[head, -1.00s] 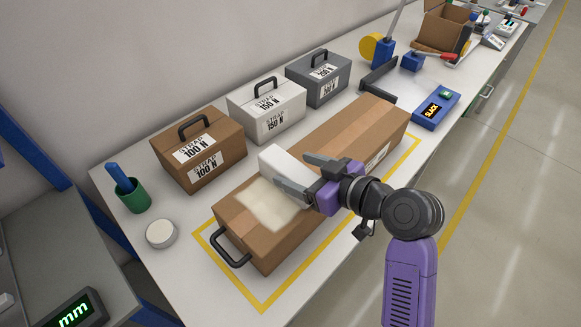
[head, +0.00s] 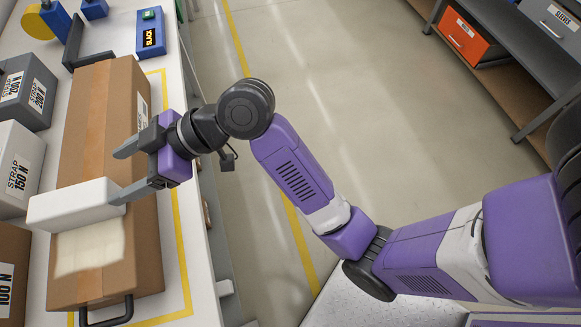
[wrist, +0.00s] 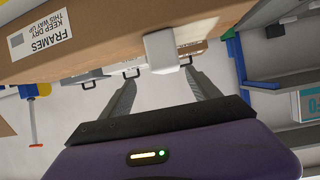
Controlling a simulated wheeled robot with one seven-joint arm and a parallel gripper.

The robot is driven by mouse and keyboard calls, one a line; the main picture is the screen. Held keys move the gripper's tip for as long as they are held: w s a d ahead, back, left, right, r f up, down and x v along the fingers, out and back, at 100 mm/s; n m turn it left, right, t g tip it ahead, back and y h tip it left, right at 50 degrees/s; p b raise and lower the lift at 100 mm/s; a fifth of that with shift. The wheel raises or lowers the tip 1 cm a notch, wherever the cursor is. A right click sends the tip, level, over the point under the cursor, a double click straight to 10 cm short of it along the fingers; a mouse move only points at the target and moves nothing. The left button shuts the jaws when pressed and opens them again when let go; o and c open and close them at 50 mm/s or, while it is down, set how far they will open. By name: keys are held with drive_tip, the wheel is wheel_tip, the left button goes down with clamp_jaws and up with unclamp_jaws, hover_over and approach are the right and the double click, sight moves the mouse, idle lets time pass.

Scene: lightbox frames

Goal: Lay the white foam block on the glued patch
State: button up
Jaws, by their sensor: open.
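The white foam block (head: 72,204) sits on the top of the long brown carton (head: 122,100), lying across it along one edge of the pale glued patch (head: 90,250). Most of the patch is bare; whether the block overlaps its edge I cannot tell. My gripper (head: 122,172) is at the carton's right side, fingers apart, with one fingertip close by or touching the block's right end. In the wrist view the block (wrist: 161,50) shows ahead of the open gripper (wrist: 165,87), between and beyond the fingertips. No grip on the block is visible.
The carton has a black handle (head: 106,312) and stands inside a yellow outline on the white bench. White (head: 18,165) and grey (head: 28,90) strap boxes stand to its left. Open floor lies to the right.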

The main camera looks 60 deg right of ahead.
drive_tip(key=s+d+f+m+t+h, duration=0.4)
drive_tip(key=s+d+f+m+h, duration=0.35)
drive_tip(key=s+d+f, duration=0.65)
drive_tip(key=s+r+h, duration=0.1)
drive_tip(key=s+r, duration=0.1)
drive_tip(key=s, duration=0.4)
drive_tip(key=s+r+m+t, duration=0.1)
drive_tip(key=s+r, duration=0.2)
drive_tip(key=s, duration=0.3)
drive_tip(key=s+d+r+m+t+h, duration=0.1)
drive_tip(key=s+r, duration=0.2)
drive_tip(key=s, duration=0.4)
drive_tip(key=shift+h, duration=0.35)
drive_tip(key=shift+s, duration=0.1)
